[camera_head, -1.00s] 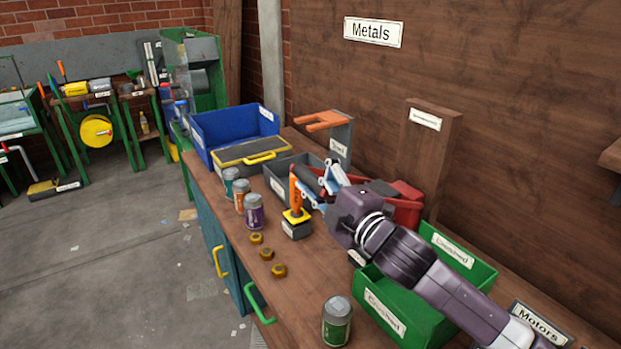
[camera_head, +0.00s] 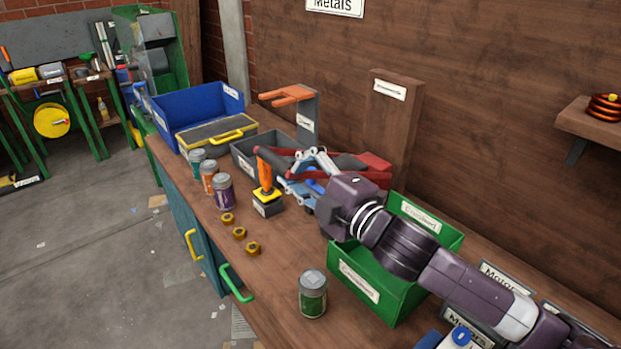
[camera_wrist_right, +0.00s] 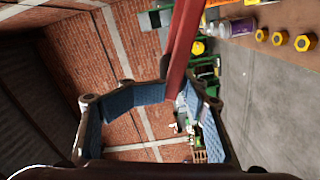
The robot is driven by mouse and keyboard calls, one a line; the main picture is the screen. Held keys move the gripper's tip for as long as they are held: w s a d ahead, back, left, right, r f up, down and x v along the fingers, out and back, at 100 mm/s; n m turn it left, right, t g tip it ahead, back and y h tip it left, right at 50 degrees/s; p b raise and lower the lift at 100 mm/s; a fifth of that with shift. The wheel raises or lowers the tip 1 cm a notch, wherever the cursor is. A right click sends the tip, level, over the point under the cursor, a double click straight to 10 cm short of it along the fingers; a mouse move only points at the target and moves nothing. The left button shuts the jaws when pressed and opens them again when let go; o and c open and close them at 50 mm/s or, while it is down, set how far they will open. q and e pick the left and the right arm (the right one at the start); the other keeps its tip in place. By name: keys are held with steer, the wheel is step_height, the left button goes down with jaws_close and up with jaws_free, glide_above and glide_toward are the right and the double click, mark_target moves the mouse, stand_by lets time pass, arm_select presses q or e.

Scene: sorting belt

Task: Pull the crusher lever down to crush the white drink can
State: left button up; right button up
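The crusher's red lever (camera_head: 375,176) is a long bar running leftward from in front of the upright wooden board; it looks raised. My right gripper (camera_head: 300,178) is at the lever's left part, with its fingers partly overlapping it. In the right wrist view the red bar (camera_wrist_right: 184,45) comes down from the top to the far end of the blue-padded fingers (camera_wrist_right: 175,100). The fingers are spread with room between them, and contact with the bar is unclear. I cannot make out the white can; my gripper and arm cover the area below the lever. My left gripper is not in view.
An orange-handled device (camera_head: 266,197) stands just left of my right gripper. Several cans, including a purple one (camera_head: 223,192), and hex nuts (camera_head: 239,233) line the front edge. A green bin (camera_head: 405,300) sits under my forearm. A green can (camera_head: 312,293) stands in front.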

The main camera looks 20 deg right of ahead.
steer(key=v, duration=0.6)
steer(key=shift+s+r, duration=0.15)
steer(key=shift+r, duration=0.05)
steer(key=shift+a, duration=0.1)
steer(key=shift+c, duration=0.6)
